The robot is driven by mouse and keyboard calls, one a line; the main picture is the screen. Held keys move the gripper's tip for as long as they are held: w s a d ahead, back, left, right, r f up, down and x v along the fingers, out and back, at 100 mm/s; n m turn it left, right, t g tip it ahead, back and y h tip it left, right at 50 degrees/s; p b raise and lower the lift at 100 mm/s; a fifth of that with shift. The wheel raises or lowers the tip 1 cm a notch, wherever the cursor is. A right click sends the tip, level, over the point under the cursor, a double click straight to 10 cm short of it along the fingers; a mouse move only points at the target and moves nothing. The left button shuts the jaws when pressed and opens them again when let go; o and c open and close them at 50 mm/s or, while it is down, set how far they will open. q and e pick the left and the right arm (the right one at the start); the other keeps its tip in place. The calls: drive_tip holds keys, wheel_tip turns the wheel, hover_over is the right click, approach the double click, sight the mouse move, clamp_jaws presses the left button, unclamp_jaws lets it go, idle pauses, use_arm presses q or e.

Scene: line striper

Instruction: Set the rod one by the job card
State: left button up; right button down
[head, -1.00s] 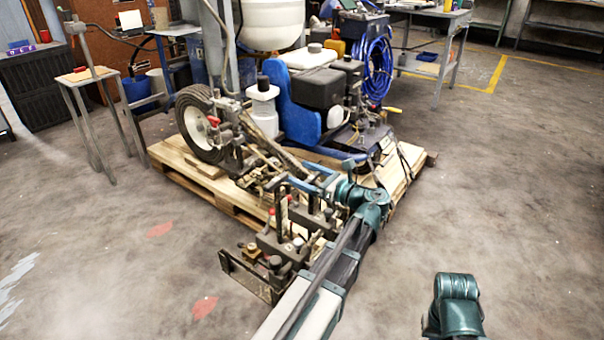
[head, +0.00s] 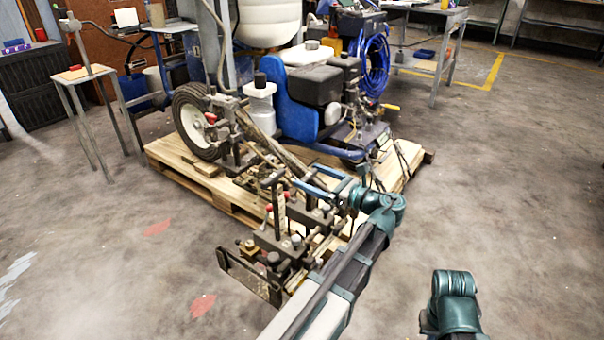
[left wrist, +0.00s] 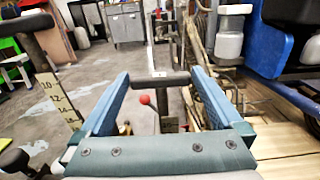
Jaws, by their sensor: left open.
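The line striper (head: 318,85) stands on a wooden pallet, with its dark rod carriage (head: 262,272) at the front. A rod with a black T-handle (left wrist: 160,80) shows in the left wrist view, its crossbar between or just beyond my fingertips. Below it are a red knob (left wrist: 145,99) and a partly hidden scale (left wrist: 168,125). Another T-handled rod (left wrist: 27,22) stands at the left, with a numbered scale (left wrist: 57,100). I cannot tell which is rod one. My left gripper (head: 300,175) is open, its blue fingers empty. My right gripper is out of view.
A white sheet (head: 127,17) is on the back board; its writing is unreadable, so I cannot tell if it is the job card. A small stool (head: 85,74) stands at left and a workbench (head: 440,55) at back right.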

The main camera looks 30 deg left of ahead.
use_arm(q)
drive_tip(key=d, duration=0.9)
drive_tip(key=shift+s+d, duration=0.2)
drive_tip(key=shift+s, duration=0.2)
